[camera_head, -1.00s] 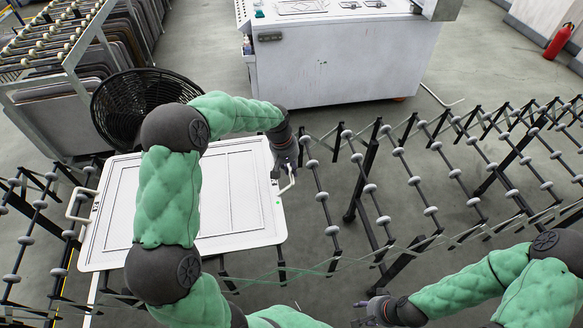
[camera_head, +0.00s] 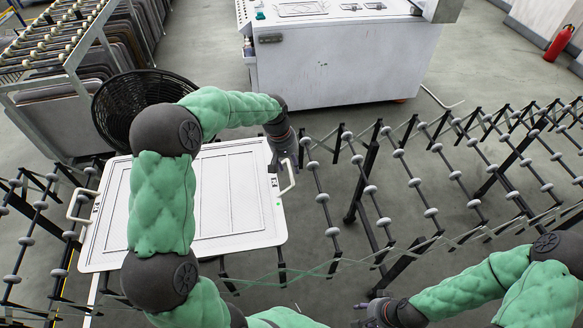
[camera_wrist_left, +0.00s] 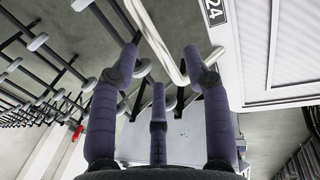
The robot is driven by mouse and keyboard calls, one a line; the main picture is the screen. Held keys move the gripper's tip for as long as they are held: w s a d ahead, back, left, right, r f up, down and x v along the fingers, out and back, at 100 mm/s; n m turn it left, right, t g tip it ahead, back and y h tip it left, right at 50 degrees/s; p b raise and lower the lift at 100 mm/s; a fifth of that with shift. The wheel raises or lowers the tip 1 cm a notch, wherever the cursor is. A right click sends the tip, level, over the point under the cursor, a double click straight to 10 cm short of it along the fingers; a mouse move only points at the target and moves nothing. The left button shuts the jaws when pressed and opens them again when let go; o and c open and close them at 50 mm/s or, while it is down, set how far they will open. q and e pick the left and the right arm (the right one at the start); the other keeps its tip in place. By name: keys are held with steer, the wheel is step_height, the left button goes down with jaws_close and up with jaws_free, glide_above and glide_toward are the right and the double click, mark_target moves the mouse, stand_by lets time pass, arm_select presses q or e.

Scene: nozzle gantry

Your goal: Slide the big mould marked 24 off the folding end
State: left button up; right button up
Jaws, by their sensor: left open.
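The big mould (camera_head: 240,205) is a flat white panel with a raised rim and a loop handle at each end. It lies on the folding roller conveyor (camera_head: 420,185). The left wrist view shows its label 24 (camera_wrist_left: 214,10) beside the near handle (camera_wrist_left: 155,38). My left gripper (camera_head: 286,163) is at the right-hand handle (camera_head: 289,182), with its fingers (camera_wrist_left: 165,62) apart and the handle bar between them; I cannot tell whether they touch it. My left arm hides part of the mould. My right gripper (camera_head: 362,314) is low in the head view, away from the mould, its finger opening unclear.
A black round basket (camera_head: 112,105) stands behind the mould, next to a rack of grey panels (camera_head: 60,95). A white cabinet (camera_head: 340,60) stands at the back. The conveyor's rollers right of the mould are bare. A red extinguisher (camera_head: 558,43) stands far right.

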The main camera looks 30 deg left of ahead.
arm_select(q)
step_height(320, 180, up, 8)
steer(key=s+a, duration=0.1)
steer(key=shift+a+r, duration=0.2)
steer(key=shift+r, duration=0.05)
steer(key=shift+f, duration=0.1)
stand_by(0.4)
